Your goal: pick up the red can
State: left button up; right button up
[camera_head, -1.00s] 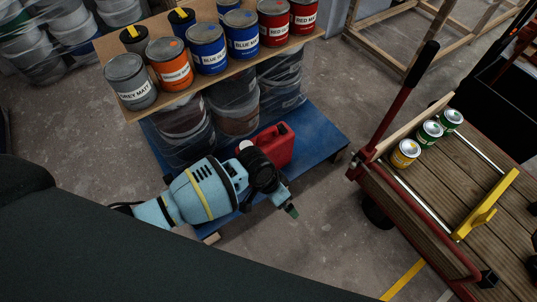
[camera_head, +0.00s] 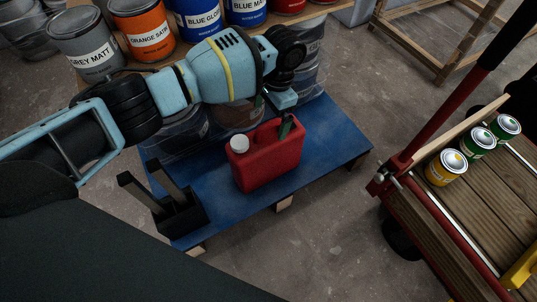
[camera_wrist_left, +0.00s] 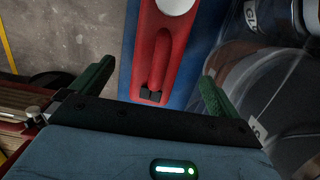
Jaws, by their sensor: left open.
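A red jerry can (camera_head: 268,158) with a white cap stands upright on the blue pallet (camera_head: 318,148). It also shows in the left wrist view (camera_wrist_left: 153,48), with its handle pointing toward the gripper. My left gripper (camera_head: 272,112) is above the can's right end in the head view, and one green fingertip overlaps the can there. In the left wrist view its green fingers (camera_wrist_left: 153,85) are spread wide, with the can's near end in line between them. The gripper is open and holds nothing. My right gripper is not in view.
Wrapped drums stand behind the can, under a board with labelled paint tins (camera_head: 147,32). A black holder with two upright plates (camera_head: 180,207) is at the pallet's left. A trolley (camera_head: 436,218) carries yellow and green cans at the right. Floor between is clear.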

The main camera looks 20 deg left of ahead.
aim_at(267, 136)
pick_arm(q)
jog(key=shift+s+f, duration=0.1)
jog(key=shift+f, duration=0.15)
jog(key=shift+s+a+f+b, duration=0.1)
jog(key=shift+f+b, duration=0.5)
jog(key=shift+f, duration=0.55)
notch_tip(267, 136, down, 4)
jog(key=shift+s+a+f+b, duration=0.1)
jog(key=shift+s+a+b, duration=0.05)
jog(key=shift+b, duration=1.1)
jog(key=shift+f, duration=0.4)
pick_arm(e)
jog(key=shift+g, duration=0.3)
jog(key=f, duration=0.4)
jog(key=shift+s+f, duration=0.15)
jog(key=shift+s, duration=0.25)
pick_arm(q)
jog(key=shift+s+r, duration=0.1)
